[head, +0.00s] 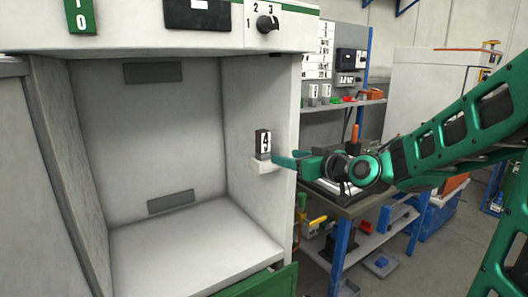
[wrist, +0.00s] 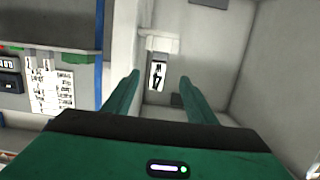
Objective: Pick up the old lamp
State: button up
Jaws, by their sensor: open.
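A small upright block with a dark top and a white label marked 4 (head: 263,143) stands on a small white bracket (head: 265,166) on the right inner wall of the open cabinet. It looks to be the old lamp. In the wrist view the block (wrist: 157,77) appears rotated, between the two green fingertips and beyond them. My gripper (head: 280,160) is just right of the block in the head view. In the wrist view my gripper (wrist: 158,82) is open and empty, its fingers pointing at the block. I cannot tell the exact gap between them.
The cabinet interior (head: 150,140) is otherwise empty, with a bare floor. Its front right edge (head: 290,150) is close to my gripper. A green drawer front (head: 262,284) sticks out below. A workbench (head: 345,200) with tools stands at the right.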

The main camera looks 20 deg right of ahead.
aim_at(266, 134)
jog(key=w+r, duration=0.1)
jog(key=w, duration=0.1)
jog(key=w+a+r+t, duration=0.1)
jog(key=w, duration=0.1)
jog(key=w+a+r+t, duration=0.1)
jog(key=w+r, duration=0.1)
jog(key=shift+w, duration=0.15)
jog(key=shift+x, duration=3.05)
jog(key=shift+f, duration=0.15)
grip_shut()
